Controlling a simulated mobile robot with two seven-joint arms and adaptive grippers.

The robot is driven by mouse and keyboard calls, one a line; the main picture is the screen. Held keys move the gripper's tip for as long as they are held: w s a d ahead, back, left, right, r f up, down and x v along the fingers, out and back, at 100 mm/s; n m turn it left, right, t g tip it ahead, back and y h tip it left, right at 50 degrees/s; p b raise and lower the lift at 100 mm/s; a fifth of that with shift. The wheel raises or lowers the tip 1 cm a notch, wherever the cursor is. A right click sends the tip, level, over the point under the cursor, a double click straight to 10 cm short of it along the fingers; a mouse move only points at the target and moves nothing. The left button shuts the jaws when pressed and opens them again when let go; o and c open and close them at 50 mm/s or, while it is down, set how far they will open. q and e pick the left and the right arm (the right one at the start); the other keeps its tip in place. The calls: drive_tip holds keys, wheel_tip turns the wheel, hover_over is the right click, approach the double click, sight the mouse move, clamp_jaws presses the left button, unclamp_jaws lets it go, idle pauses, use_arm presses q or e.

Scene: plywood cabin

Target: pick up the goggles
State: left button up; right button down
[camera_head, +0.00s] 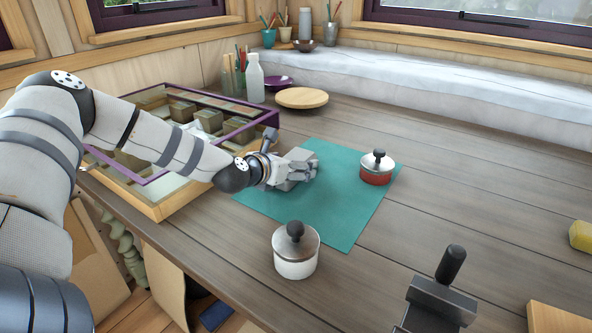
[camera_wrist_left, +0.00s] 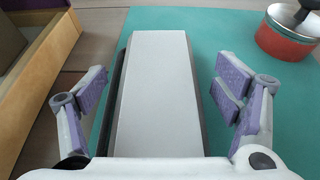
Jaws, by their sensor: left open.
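My left gripper (camera_head: 298,168) is low over the teal mat (camera_head: 345,222), near its left part. In the left wrist view its two fingers (camera_wrist_left: 165,95) are spread apart. A long pale grey block-like thing (camera_wrist_left: 160,85) with a dark left side lies between the fingers, with gaps on both sides; no grip on it shows. I cannot make out lenses or a strap on it, and no goggles shape is clear in either view. In the head view my gripper mostly hides that spot. My right gripper is not in view.
A red lidded pot (camera_head: 376,170) stands on the mat's right side. A white lidded pot (camera_head: 296,252) is at its front. A purple-edged display case (camera_head: 160,183) borders the left. A dark-handled tool (camera_head: 440,300) is at the front right. The right tabletop is mostly clear.

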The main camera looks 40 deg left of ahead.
use_arm(q)
drive_tip(key=shift+w+a, duration=0.1)
drive_tip(key=shift+w, duration=0.05)
drive_tip(key=shift+c, duration=0.5)
drive_tip(key=c, duration=1.2)
